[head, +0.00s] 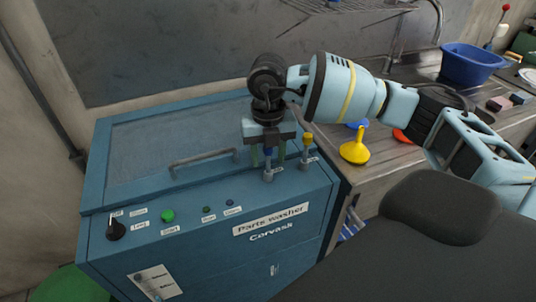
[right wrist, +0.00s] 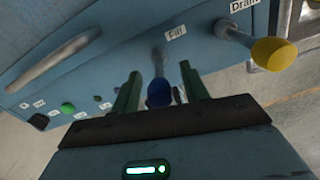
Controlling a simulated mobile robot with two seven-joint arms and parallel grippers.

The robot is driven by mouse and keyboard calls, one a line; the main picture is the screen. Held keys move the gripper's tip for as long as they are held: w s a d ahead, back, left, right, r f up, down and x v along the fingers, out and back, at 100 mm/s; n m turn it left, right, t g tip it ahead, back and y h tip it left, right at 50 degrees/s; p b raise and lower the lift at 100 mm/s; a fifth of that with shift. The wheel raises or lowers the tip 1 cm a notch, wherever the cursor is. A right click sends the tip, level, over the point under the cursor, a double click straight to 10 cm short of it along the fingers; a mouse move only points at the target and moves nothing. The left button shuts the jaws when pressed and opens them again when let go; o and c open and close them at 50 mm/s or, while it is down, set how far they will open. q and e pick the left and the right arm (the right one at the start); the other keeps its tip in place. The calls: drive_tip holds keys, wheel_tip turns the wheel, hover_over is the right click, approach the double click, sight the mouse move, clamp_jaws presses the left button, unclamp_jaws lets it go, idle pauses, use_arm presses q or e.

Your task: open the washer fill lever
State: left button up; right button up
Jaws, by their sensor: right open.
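The washer fill lever is a grey stem with a blue knob (right wrist: 158,94), beside a "Fill" label in the right wrist view. In the right wrist view my right gripper (right wrist: 160,72) is open, with one green finger on each side of the lever. I cannot tell whether a finger touches it. The parts washer (head: 215,215) is a blue cabinet with a sloped top. My left gripper is not in view.
The drain lever with a yellow knob (head: 307,138) stands close to the right of my right gripper. A lid handle (head: 203,160) is to the left. A yellow funnel (head: 355,152) and a blue basin (head: 470,65) are on the bench at right. A green start button (head: 167,216) is on the panel.

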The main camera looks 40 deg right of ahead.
drive_tip(key=shift+f, duration=0.2)
clamp_jaws()
idle(0.4)
